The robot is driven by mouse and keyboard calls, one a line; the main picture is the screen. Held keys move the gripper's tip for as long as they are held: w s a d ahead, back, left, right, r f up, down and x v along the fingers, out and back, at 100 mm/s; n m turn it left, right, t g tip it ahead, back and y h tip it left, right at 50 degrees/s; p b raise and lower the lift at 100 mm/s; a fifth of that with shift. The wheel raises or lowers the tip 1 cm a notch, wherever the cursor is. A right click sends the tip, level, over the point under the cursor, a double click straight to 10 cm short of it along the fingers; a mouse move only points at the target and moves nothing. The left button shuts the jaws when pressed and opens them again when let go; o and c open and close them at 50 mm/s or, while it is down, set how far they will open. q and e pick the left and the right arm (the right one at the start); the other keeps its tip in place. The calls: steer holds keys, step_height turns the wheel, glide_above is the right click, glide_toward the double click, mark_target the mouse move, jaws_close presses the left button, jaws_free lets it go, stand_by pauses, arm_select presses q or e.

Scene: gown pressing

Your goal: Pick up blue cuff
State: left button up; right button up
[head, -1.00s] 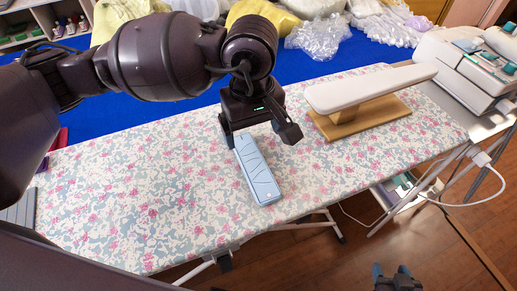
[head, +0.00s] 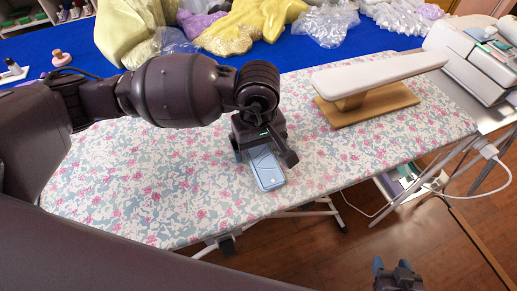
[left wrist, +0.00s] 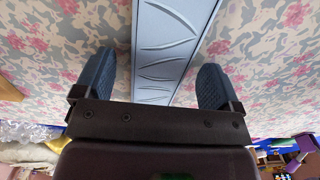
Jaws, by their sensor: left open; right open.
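The blue cuff (head: 268,173) is a long, flat, light blue piece with wavy raised lines, lying on the flowered ironing board (head: 150,190). My left gripper (head: 265,157) is open over the cuff and hides its far part in the head view. In the left wrist view, the cuff (left wrist: 172,45) runs between the two spread blue fingers of the left gripper (left wrist: 155,78), with a gap on each side. My right gripper (head: 398,270) is open and empty, low at the bottom right, away from the board.
A white sleeve board on a wooden base (head: 375,105) stands to the right of the cuff. A white machine (head: 475,65) stands at the far right. Yellow garments (head: 255,25) and plastic bags lie on a blue table (head: 370,43) behind. Board around the cuff is clear.

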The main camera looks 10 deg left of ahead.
mark_target(259, 149)
arm_select(q)
steer(key=c, duration=1)
step_height(259, 149, up, 20)
steer(key=shift+f+p, duration=0.1)
steer(key=shift+p, duration=0.6)
